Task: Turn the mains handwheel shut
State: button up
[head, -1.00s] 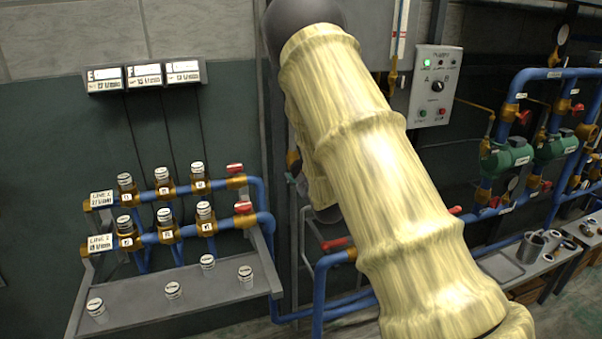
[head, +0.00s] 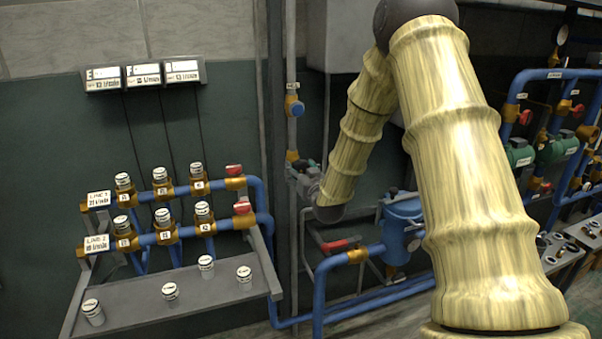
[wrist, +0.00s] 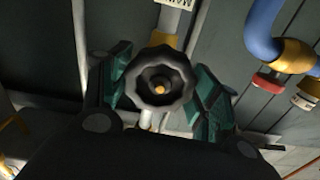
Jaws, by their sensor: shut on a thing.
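The mains handwheel (wrist: 160,82) is a dark, scalloped wheel with an orange hub in the wrist view. It sits on a pale vertical pipe below a partly cut-off label (wrist: 176,3). My gripper (wrist: 162,90) has its green-padded fingers on the left and right of the wheel, shut on it. In the head view my gripper (head: 304,172) reaches the vertical grey pipe from the right, beside a brass fitting. The wheel itself is hidden or too small to make out there.
A blue round knob (head: 295,107) is higher on the same pipe. The two-line manifold with red handles (head: 235,170) stands to the left, above a grey shelf (head: 150,305). A red-handled valve (head: 340,244) and a blue vessel (head: 403,220) are below and right of my gripper.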

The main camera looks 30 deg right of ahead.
jog(key=m, duration=0.3)
jog(key=m+b, duration=0.1)
jog(key=shift+s+f+m, duration=0.1)
jog(key=shift+f+m, duration=0.15)
jog(key=shift+m, duration=0.05)
jog(key=shift+m+b, duration=0.5)
jog(key=shift+m, duration=1.1)
jog(key=o, duration=1)
jog(key=shift+o, duration=0.2)
jog(key=shift+r, duration=0.1)
jog(key=shift+s, duration=0.1)
jog(key=v, duration=1.1)
jog(key=shift+s, duration=0.35)
